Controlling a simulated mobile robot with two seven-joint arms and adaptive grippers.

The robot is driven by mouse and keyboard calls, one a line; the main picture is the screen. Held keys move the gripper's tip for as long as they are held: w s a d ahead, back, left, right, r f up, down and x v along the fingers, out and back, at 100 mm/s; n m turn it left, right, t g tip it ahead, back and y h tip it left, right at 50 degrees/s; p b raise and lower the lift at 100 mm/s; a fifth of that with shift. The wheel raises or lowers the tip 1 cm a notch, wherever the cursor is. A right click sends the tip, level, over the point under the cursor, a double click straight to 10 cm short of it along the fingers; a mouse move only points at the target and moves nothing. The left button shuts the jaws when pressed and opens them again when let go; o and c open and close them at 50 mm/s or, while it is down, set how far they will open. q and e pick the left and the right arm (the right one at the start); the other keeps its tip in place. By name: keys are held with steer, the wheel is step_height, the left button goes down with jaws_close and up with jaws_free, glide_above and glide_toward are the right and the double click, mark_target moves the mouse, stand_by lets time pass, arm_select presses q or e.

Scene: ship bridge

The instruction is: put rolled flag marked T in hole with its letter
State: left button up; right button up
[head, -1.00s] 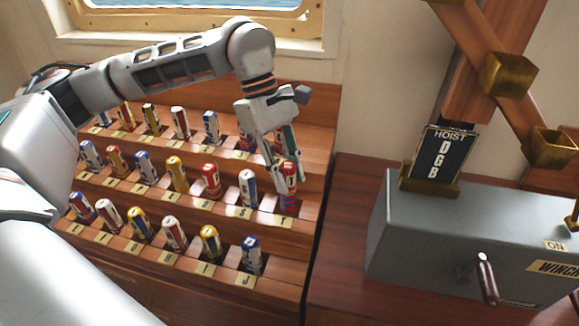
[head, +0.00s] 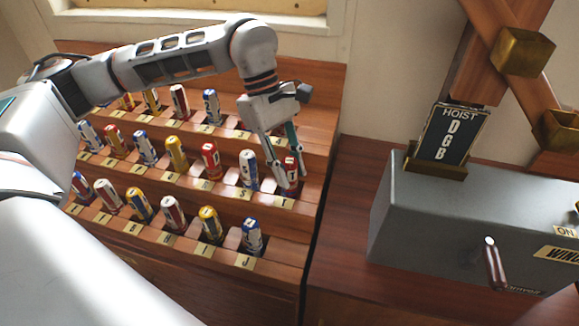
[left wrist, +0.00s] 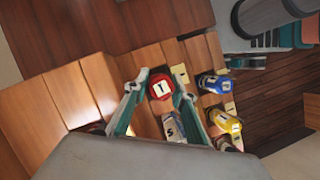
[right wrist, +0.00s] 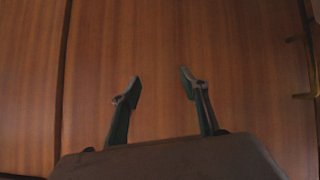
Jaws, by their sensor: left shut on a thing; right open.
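The rolled flag marked T (head: 291,177) is red with a white cap and stands upright at the right end of the middle row, just behind the T plate (head: 284,203). My left gripper (head: 288,180) is shut on it from above, one finger on each side. Its lower end seems to be in the hole at that plate; its depth is hard to tell. In the left wrist view the T cap (left wrist: 161,87) shows between the fingers. My right gripper (right wrist: 156,88) is open and empty before wooden panels.
The flag marked S (head: 249,170) stands close left of T. Several other flags fill the stepped wooden rack (head: 120,248). A grey winch box (head: 430,225) with a crank and a HOIST sign (head: 452,133) stand to the right.

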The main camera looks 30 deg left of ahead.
arm_select(q)
steer(key=o, duration=1.2)
steer(key=v, duration=1.2)
